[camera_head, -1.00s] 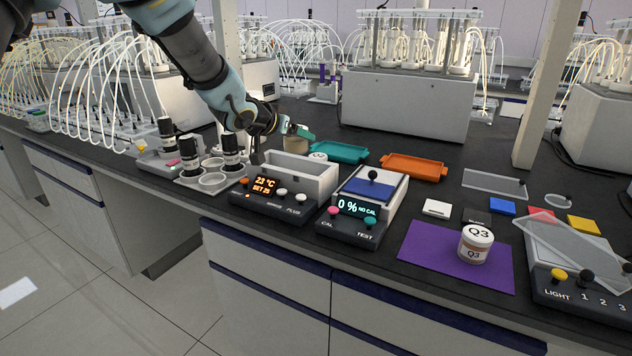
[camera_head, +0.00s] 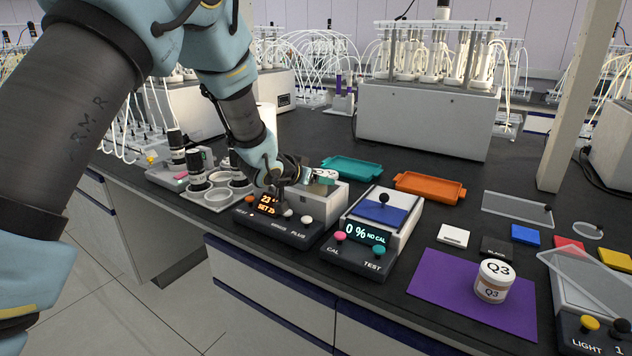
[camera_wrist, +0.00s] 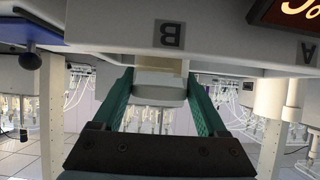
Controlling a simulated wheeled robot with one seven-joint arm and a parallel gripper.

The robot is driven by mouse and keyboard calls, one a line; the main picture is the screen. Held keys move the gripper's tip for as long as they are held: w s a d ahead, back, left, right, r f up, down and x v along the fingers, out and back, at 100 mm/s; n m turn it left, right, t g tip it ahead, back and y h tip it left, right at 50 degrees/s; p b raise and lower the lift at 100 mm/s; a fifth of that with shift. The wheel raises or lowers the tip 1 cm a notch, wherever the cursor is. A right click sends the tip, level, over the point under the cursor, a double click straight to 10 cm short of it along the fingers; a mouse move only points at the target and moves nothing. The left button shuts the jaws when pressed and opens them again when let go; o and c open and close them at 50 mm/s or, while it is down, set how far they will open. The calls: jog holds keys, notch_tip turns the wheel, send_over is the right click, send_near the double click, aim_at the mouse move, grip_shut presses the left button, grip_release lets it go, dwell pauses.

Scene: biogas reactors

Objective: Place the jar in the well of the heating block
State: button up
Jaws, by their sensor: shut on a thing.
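My gripper (camera_head: 316,178) is low over the rear of the heating block (camera_head: 322,205), which has a lit orange display (camera_head: 267,203). In the wrist view, which is upside down, the green fingers of my gripper (camera_wrist: 160,80) are shut on a jar with a pale lid (camera_wrist: 160,90). Only a narrow strip of its tan body shows beside the block's top edge, near the letter B (camera_wrist: 169,33). The letter A (camera_wrist: 306,52) is farther right. The well is hidden; I cannot tell how deep the jar is in it.
A scale (camera_head: 396,215) reading 0 % stands close right of the block. A jar marked Q3 (camera_head: 493,281) is on a purple mat (camera_head: 447,291). Teal (camera_head: 351,169) and orange (camera_head: 428,188) trays lie behind. A bottle rack (camera_head: 216,194) stands left.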

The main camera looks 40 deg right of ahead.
jog(key=shift+f, duration=0.55)
jog(key=shift+f+b, duration=0.45)
jog(key=shift+f, duration=0.05)
jog(key=shift+f, duration=0.15)
jog(key=o, duration=1.4)
